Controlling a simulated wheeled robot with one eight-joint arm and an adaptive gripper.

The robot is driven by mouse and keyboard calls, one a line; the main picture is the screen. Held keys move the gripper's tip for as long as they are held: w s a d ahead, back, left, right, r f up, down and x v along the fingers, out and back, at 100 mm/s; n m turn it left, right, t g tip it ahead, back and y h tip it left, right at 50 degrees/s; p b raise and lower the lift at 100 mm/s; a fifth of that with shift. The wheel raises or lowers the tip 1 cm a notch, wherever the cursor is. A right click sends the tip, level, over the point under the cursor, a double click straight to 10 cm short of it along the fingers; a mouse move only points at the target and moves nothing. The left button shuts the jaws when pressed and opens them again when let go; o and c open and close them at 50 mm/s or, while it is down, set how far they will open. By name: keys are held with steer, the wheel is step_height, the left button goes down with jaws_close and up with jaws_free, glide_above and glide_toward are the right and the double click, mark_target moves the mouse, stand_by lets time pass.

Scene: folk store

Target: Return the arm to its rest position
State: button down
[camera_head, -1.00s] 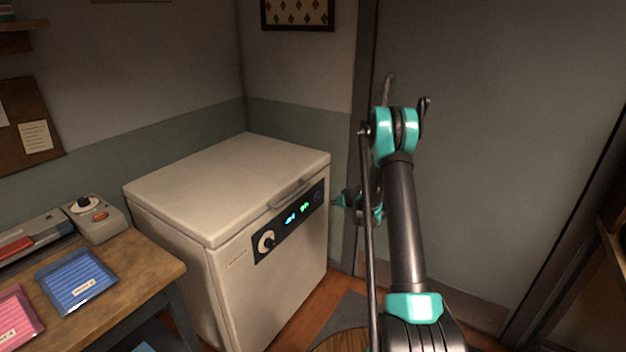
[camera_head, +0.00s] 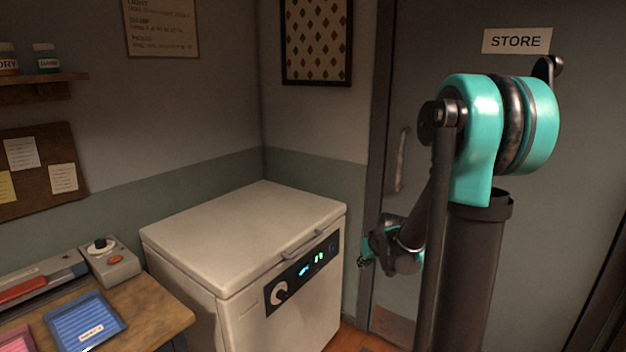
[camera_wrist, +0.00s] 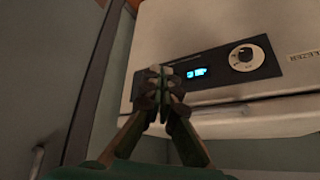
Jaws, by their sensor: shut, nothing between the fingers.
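My arm (camera_head: 470,210) is folded, with its large teal elbow joint high in the right half of the head view. My gripper (camera_head: 362,263) is small in the head view, just right of the white chest freezer's front corner and in front of the grey door. In the wrist view, my gripper (camera_wrist: 160,76) is shut and its fingertips meet with nothing between them. Its fingers point towards the freezer's dark control panel (camera_wrist: 215,70), which shows tilted and upside down behind them. I see a gap between gripper and freezer in the head view.
The white chest freezer (camera_head: 245,225) stands in the corner, lid shut. A wooden table (camera_head: 160,308) at the lower left holds a blue tray (camera_head: 88,322) and a small grey control box (camera_head: 110,262). A grey door (camera_head: 440,60) with a STORE sign (camera_head: 517,41) stands behind my arm.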

steer(key=s+d+f+m+g+h, duration=0.1)
steer(key=s, duration=1.1)
steer(key=s+d+f+m+g+h, duration=0.1)
steer(key=s+d, duration=0.1)
steer(key=s, duration=1)
steer(key=shift+s+f, duration=0.2)
steer(key=shift+s, duration=0.2)
